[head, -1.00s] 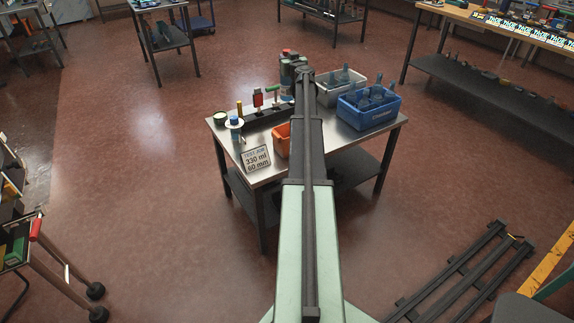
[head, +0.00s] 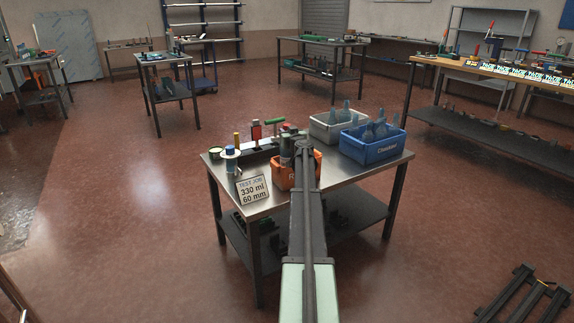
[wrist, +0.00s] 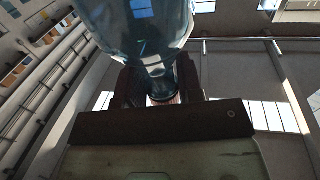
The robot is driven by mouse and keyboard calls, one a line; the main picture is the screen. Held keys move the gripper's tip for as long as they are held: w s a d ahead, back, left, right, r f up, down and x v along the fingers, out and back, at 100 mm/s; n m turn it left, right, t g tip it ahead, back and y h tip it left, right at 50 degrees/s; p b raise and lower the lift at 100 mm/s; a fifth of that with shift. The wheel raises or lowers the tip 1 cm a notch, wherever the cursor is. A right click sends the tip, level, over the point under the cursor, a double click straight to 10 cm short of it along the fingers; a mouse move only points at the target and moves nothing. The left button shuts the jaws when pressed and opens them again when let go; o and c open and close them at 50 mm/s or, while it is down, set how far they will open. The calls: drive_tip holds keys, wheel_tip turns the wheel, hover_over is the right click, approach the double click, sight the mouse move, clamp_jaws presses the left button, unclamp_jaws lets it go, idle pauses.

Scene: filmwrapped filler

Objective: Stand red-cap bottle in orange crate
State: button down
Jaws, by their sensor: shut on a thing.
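In the wrist view a clear bluish bottle (wrist: 140,20) is held by its narrow part between the two dark fingers of my gripper (wrist: 158,82). Its wide body fills the upper middle of that view, and its cap colour cannot be made out. In the head view the orange crate (head: 281,180) stands on the steel table, partly behind my arm. My arm's end (head: 289,148) is at the crate's far side in the picture. The arm hides much of the gripper, and I cannot tell whether the bottle is inside the crate.
The blue crate (head: 372,151) and the grey crate (head: 325,134) hold bottles to the right. A sign (head: 253,190) reading 330 ml, 60 mm stands at the table's front left.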

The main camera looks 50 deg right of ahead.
wheel_tip(320, 180, down, 6)
drive_tip(key=b, duration=0.4)
drive_tip(key=shift+r, duration=0.25)
drive_tip(key=c, duration=0.8)
unclamp_jaws()
drive_tip(key=v, duration=1.2)
drive_tip(key=shift+r, duration=0.1)
